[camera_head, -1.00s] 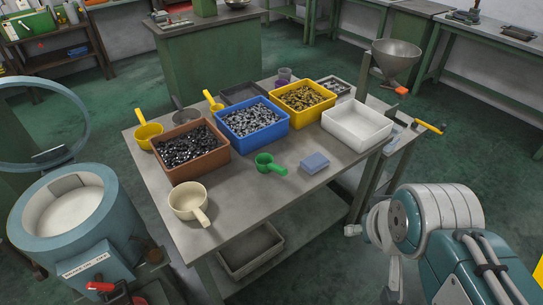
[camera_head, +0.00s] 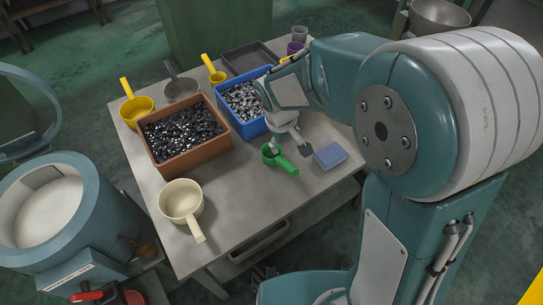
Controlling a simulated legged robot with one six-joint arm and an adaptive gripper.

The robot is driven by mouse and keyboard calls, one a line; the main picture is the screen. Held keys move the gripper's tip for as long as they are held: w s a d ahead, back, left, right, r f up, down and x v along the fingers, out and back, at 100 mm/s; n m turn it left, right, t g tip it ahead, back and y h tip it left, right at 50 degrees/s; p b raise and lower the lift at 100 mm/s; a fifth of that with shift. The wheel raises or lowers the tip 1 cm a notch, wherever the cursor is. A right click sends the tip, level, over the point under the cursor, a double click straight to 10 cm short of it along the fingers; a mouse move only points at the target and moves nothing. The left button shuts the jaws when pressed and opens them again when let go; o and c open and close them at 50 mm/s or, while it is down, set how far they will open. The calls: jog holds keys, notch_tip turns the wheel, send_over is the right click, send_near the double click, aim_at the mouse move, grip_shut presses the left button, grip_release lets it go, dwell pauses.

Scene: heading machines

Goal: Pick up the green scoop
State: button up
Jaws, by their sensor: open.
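The green scoop (camera_head: 285,164) lies on the grey metal table (camera_head: 233,205) in front of the blue bin. Its round cup is at the left and its handle points to the lower right. My gripper (camera_head: 288,150) is open and points down right at the scoop, with one finger over or in front of the cup and the other above the handle side. I cannot tell whether the fingers touch it. Part of the cup's rim is hidden by my finger.
A blue block (camera_head: 330,156) lies just right of the scoop. A brown bin (camera_head: 172,163) of dark parts and a blue bin (camera_head: 232,124) of metal parts stand behind and left. A cream scoop (camera_head: 182,203) and a yellow scoop (camera_head: 137,112) are farther left. The table front is clear.

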aim_at(285, 163)
jog(key=f, duration=0.4)
jog(key=w+f, duration=0.1)
jog(key=f, duration=0.2)
jog(key=shift+d, duration=0.1)
jog(key=shift+a+f, duration=0.2)
jog(key=shift+f, duration=0.35)
jog(key=f, duration=0.2)
jog(key=d+f, duration=0.1)
jog(key=f, duration=0.1)
jog(key=shift+w+d+f, duration=0.1)
jog(key=shift+w+f, duration=0.05)
jog(key=shift+f, duration=0.2)
jog(key=shift+a, duration=0.2)
jog(key=c, duration=0.4)
jog(key=shift+d, duration=0.1)
grip_shut()
